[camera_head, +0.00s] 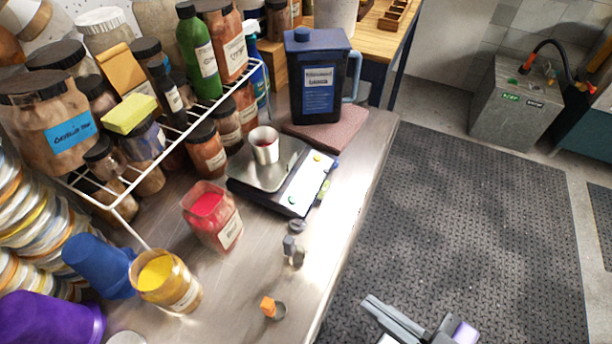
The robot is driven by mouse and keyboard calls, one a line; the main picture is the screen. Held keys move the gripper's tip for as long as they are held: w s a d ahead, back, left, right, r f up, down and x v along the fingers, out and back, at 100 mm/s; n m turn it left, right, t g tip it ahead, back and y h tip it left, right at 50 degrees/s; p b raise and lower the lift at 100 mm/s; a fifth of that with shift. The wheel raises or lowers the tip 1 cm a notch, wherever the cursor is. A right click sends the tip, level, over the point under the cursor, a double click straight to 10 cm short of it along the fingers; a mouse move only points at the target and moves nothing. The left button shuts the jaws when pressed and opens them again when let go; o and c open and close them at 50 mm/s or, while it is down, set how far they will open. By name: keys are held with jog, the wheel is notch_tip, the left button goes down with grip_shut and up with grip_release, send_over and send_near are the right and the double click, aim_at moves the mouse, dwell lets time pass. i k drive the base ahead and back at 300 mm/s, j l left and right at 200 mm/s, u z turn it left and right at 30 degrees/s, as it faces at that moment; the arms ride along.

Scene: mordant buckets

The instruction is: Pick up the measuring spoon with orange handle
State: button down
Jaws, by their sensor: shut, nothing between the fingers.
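The measuring spoon with orange handle (268,306) lies on the steel bench near its front edge, low in the head view. Its blocky orange handle is at the left and its small grey bowl (280,311) at the right. My gripper (392,318) shows only partly at the bottom edge, as grey parts right of the spoon and over the floor side of the bench. It is shut, with nothing held, and apart from the spoon. Its rear is cut off by the frame.
Small grey pieces (294,250) stand behind the spoon. A yellow-filled jar (168,284) is left of it, and a red-filled jar (212,217) farther back. A wire rack (130,208) holds several jars. Bench around the spoon is clear.

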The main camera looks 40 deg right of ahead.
aim_at(275, 309)
jog(key=k+j+u, duration=0.1)
jog(key=k, duration=0.25)
jog(key=k+j, duration=0.15)
jog(key=k, duration=0.15)
jog(key=j, duration=2.2)
jog(key=i+l+z, duration=0.1)
jog(key=i+l, duration=0.15)
jog(key=i, duration=0.25)
